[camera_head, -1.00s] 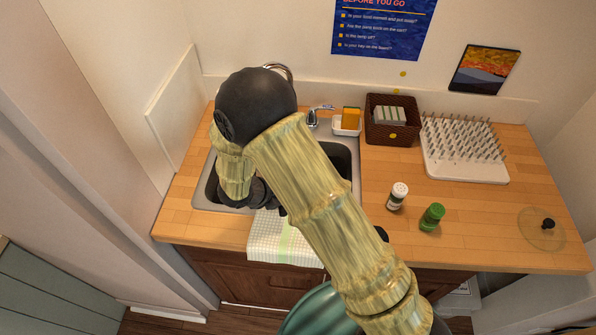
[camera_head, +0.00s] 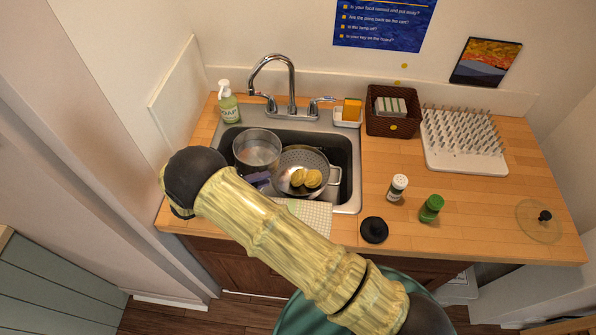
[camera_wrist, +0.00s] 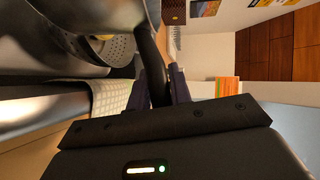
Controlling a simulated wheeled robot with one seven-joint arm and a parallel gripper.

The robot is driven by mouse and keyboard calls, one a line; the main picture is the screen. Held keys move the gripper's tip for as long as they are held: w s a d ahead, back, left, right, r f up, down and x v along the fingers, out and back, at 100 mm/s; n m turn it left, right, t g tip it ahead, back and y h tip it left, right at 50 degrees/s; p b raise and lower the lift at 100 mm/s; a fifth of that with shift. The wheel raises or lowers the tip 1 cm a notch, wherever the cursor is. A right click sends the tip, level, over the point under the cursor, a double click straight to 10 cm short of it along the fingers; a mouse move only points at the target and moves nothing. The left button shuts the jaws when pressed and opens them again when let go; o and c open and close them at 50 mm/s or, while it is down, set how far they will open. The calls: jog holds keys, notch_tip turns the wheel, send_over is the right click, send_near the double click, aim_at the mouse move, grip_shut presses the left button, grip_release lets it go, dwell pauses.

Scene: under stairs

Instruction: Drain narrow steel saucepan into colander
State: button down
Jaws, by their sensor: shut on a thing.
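The narrow steel saucepan (camera_head: 257,148) is at the left of the sink, its open top showing and close to upright in the head view. Its inside looks grey; I cannot tell if liquid is in it. The steel colander (camera_head: 318,159) sits in the sink just right of it, with yellow potato-like lumps (camera_head: 306,178) in it. My gripper (camera_head: 258,180) is in front of the saucepan, partly hidden by my arm. In the wrist view my gripper (camera_wrist: 160,90) is shut on the saucepan's dark handle (camera_wrist: 150,62). Colander holes (camera_wrist: 118,50) show beyond.
The sink (camera_head: 348,180) has a tall faucet (camera_head: 292,85) behind it. A soap bottle (camera_head: 228,103) stands back left, and a checked cloth (camera_head: 312,215) lies at the front edge. A black lid (camera_head: 374,230), two shakers and a drying rack (camera_head: 465,155) are right.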

jog(key=shift+a+r+h, duration=0.3)
jog(key=shift+a+h, duration=0.3)
jog(key=shift+a, duration=0.1)
notch_tip(320, 180, up, 4)
jog(key=shift+f+p, duration=0.1)
jog(key=shift+p, duration=1.15)
jog(key=shift+d, duration=0.1)
